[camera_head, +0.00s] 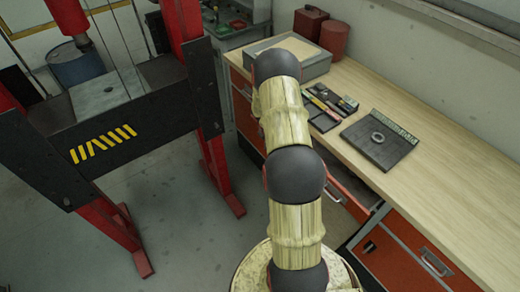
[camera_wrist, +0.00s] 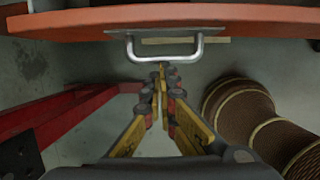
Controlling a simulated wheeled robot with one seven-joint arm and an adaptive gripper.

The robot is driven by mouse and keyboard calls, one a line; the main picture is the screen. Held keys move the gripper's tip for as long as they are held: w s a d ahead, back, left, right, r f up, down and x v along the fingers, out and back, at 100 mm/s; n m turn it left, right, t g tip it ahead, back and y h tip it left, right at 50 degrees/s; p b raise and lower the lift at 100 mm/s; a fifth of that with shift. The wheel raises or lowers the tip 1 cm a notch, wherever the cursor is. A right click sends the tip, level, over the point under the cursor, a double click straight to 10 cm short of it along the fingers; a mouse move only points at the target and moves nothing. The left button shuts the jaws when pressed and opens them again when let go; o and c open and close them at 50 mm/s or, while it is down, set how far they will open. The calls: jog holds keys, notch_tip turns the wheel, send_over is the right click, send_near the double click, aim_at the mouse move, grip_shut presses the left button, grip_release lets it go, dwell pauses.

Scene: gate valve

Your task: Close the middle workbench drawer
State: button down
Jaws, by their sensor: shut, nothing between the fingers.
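The middle workbench drawer (camera_head: 350,204) is orange-red and stands pulled out from the bench, partly hidden behind my arm in the head view. In the wrist view its front (camera_wrist: 250,18) runs across the top, with a silver bar handle (camera_wrist: 190,57) on it. My gripper (camera_wrist: 162,70) is shut and empty. Its fingertips are at the handle bar, close to the drawer front; I cannot tell whether they touch it. My gripper is hidden behind my arm in the head view.
The wooden workbench top (camera_head: 440,185) carries a grey tray (camera_head: 315,67), small tools (camera_head: 325,105) and a dark plate with a ring (camera_head: 380,140). A red and black press frame (camera_head: 130,130) stands left. Grey floor (camera_head: 190,245) lies between them.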

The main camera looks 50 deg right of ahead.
jog(key=d+p, duration=0.1)
jog(key=d, duration=0.2)
jog(key=s+d+p, duration=0.1)
jog(key=d, duration=0.3)
jog(key=s+d+p, duration=0.1)
jog(key=d, duration=0.2)
jog(key=shift+s+d, duration=0.25)
jog(key=shift+d, duration=0.15)
